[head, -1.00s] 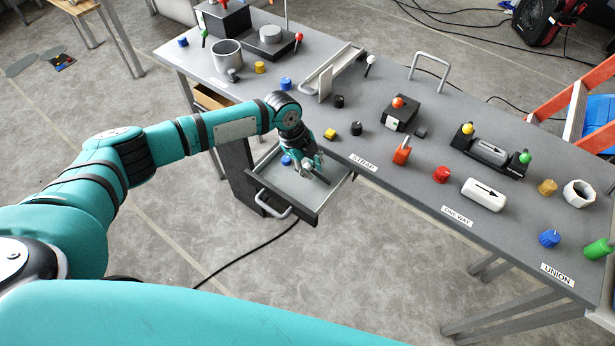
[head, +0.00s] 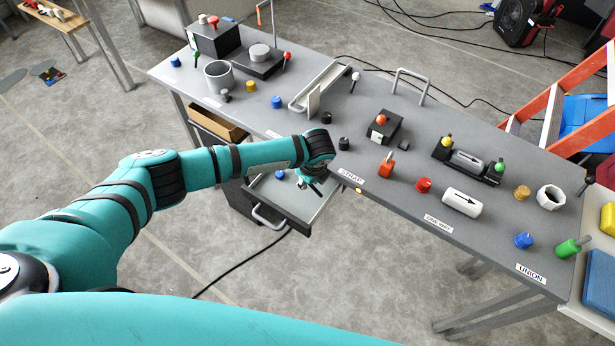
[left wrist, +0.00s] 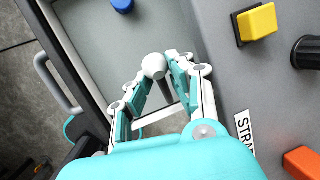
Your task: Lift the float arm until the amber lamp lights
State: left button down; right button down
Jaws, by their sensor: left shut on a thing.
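My left gripper (head: 314,185) is over the open drawer (head: 318,215), close to the table's front edge. In the left wrist view its fingers are closed on a pale round knob (left wrist: 154,66) at their tips. I cannot tell which part is the float arm. A small yellow spot (head: 359,190) shows at the table edge by the STRAP label; I cannot tell whether it is the amber lamp or lit. My right gripper is not in view.
A blue cap (head: 280,175) lies in the drawer. A yellow block (left wrist: 257,23) and a black knob (head: 344,143) are on the table beside the gripper. An orange-red block (head: 387,166) and a black box (head: 384,126) stand to the right. Floor in front is mostly clear.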

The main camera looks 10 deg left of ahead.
pick_arm(q)
jog(key=c, duration=1.1)
grip_release()
jog(key=shift+c, duration=0.2)
jog(key=shift+r, duration=0.1)
jog(key=v, duration=1.2)
